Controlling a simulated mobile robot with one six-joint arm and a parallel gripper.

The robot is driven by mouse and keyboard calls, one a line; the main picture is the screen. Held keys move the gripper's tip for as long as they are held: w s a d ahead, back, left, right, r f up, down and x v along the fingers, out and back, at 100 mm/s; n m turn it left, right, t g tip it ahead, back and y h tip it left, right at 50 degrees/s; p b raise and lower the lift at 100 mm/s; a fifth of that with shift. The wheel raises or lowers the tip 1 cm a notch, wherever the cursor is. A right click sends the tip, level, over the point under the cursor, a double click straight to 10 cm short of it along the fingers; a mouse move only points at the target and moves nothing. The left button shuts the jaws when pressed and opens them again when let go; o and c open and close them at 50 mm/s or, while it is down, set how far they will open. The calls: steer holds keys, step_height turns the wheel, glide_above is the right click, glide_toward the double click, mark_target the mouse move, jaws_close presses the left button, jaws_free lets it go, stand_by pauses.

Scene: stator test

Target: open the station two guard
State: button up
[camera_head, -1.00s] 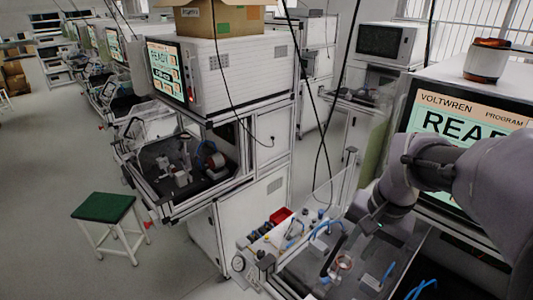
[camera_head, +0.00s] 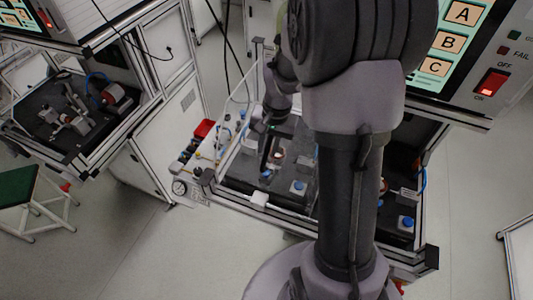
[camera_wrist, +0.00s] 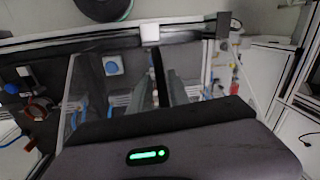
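The station in front of me has a clear guard (camera_head: 240,163) over its dark deck, with a light metal frame. The guard looks lowered, though its clear panels are hard to make out. A small white block (camera_head: 258,199), perhaps its handle, sits at the front edge; it also shows in the wrist view (camera_wrist: 150,34) on a dark bar. My gripper (camera_head: 265,158) is above the deck behind this block, apart from it. In the wrist view, my gripper's narrow fingers (camera_wrist: 163,85) point toward the bar. Their gap is unclear, and I see nothing held. My arm hides the deck's right part.
A control panel with a red switch (camera_head: 491,82) is upper right. The front floor is clear.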

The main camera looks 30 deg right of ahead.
steer(key=shift+w+a+f, duration=0.15)
steer(key=shift+f, duration=1.05)
jaws_close()
stand_by(0.6)
